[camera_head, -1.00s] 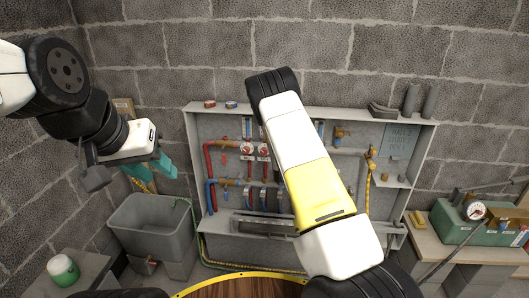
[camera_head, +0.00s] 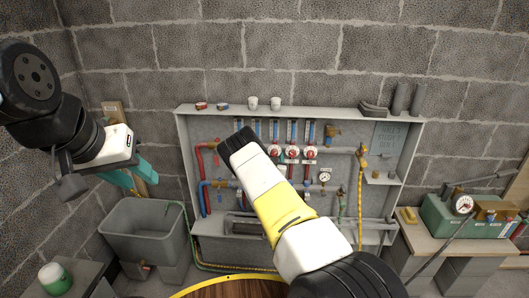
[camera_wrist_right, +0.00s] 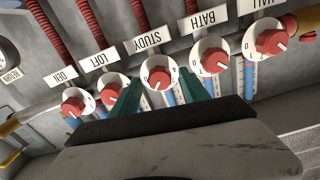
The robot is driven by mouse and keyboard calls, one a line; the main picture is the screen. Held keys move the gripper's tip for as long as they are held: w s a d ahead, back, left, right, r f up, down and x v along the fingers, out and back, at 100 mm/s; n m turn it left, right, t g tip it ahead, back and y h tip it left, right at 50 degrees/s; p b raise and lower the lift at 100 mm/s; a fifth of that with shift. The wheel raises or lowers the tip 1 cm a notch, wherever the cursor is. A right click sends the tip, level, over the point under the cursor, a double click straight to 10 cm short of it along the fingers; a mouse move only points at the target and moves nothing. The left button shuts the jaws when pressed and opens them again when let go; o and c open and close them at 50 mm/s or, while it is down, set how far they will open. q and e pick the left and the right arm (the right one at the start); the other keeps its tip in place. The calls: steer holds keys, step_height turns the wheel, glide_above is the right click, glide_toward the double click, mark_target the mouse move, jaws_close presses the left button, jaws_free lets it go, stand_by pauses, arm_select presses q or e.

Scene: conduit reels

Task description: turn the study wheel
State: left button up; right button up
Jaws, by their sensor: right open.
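The study wheel (camera_wrist_right: 158,77) is a red knob on a white dial under the upside-down STUDY label (camera_wrist_right: 146,40) in the right wrist view. It is the middle one of the row, with a white mark on its face. My right gripper (camera_wrist_right: 160,84) is open, its teal fingers on either side of the study wheel; whether they touch it I cannot tell. In the head view my right arm hides most of that gripper and part of the wheel row. My left gripper (camera_head: 133,177) is open and empty above the grey tub, away from the panel.
The loft wheel (camera_wrist_right: 112,90) and bath wheel (camera_wrist_right: 214,60) sit close outside my right fingers. Den (camera_wrist_right: 75,103) and hall (camera_wrist_right: 270,42) wheels flank them. The panel (camera_head: 415,140) carries pipes and a gauge (camera_head: 325,176). A grey tub (camera_head: 145,235) stands left, a green case (camera_head: 440,215) right.

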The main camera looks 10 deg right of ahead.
steer(key=shift+w+d, duration=0.1)
steer(key=shift+w, duration=0.1)
steer(key=shift+c, duration=0.2)
jaws_close()
steer(key=n, duration=0.4)
steer(key=shift+n, duration=2.3)
